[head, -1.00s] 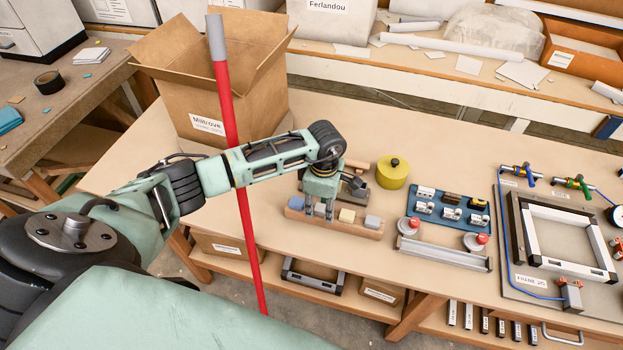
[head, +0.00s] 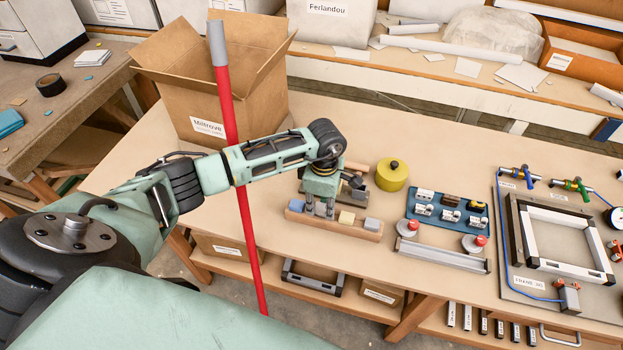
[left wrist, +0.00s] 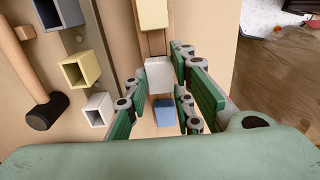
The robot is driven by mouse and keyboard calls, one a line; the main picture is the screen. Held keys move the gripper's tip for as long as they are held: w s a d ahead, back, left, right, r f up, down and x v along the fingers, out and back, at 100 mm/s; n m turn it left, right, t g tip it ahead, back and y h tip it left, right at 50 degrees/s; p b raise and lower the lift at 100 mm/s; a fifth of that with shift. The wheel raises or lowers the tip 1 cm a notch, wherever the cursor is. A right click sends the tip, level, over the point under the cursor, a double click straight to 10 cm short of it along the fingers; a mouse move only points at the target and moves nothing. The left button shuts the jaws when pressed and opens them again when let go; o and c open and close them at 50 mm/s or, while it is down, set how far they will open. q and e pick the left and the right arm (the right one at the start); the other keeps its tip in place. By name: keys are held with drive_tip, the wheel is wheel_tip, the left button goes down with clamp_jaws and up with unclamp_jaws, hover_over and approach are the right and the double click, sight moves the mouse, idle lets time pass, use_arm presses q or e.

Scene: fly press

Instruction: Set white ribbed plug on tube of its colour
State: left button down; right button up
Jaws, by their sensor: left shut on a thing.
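My left gripper (head: 320,209) reaches down at the wooden plug rack (head: 334,228) on the bench. In the left wrist view its green fingers (left wrist: 165,98) are shut on the white plug (left wrist: 160,75), which sits between a cream plug (left wrist: 152,14) and a blue plug (left wrist: 165,112). I cannot tell whether the white plug still touches the rack, and its ribs do not show. In the head view my gripper hides most of the tubes. My right gripper is not in view.
A mallet (left wrist: 42,112) lies beyond the tubes. A yellow round tin (head: 392,174), a blue tray (head: 410,212) of small parts and a metal frame fixture (head: 515,235) stand to the right. A red pole (head: 244,205) rises left of the gripper, before a cardboard box (head: 190,100).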

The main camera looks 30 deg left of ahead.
use_arm(q)
drive_tip(key=shift+r+p, duration=0.95)
drive_tip(key=shift+r, duration=0.9)
